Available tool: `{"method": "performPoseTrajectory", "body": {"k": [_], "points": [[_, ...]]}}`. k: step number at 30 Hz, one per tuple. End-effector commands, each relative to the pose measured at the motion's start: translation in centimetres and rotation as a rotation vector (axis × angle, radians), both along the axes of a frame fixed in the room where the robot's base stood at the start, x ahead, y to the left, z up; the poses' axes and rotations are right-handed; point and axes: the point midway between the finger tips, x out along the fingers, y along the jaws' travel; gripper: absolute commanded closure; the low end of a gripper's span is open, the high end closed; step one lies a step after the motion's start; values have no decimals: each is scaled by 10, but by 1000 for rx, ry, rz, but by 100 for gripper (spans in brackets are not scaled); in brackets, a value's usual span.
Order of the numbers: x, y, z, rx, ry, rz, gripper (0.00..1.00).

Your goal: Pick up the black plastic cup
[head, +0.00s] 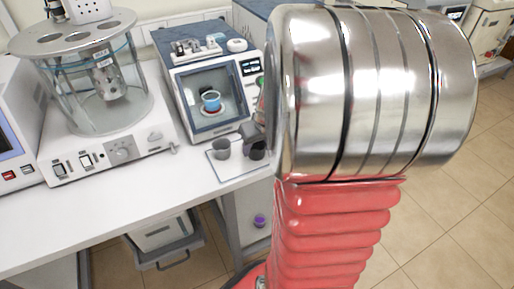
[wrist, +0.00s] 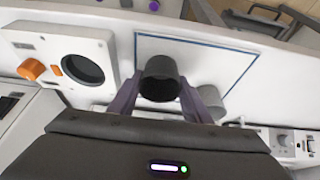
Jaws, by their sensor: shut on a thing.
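The black plastic cup (wrist: 160,70) is between the two fingers of my gripper (wrist: 159,90) in the wrist view, with its dark open mouth showing. My gripper is shut on it. In the head view the black cup (head: 257,151) is at the right of a white mat (head: 229,171), partly covered by my gripper (head: 257,138). I cannot tell whether it touches the mat. A grey cup (head: 221,149) stands on the mat to its left; it also shows in the wrist view (wrist: 211,103), right of my gripper and partly hidden.
A boxy instrument (head: 207,95) with a window and a blue cup (head: 211,101) inside stands behind the mat. A glass bath apparatus (head: 100,95) stands at left. The white bench (head: 120,205) is clear in front. My arm hides much of the right side.

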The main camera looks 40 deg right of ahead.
Motion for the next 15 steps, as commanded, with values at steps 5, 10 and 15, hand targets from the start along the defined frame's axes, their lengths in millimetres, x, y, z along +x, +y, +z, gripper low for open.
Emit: {"method": "performPoseTrajectory", "body": {"k": [5,10,15], "points": [[1,0,16,-2,-3,0,77],[1,-1,44,-4,-4,0,77],[1,-1,75,-4,-4,0,77]]}}
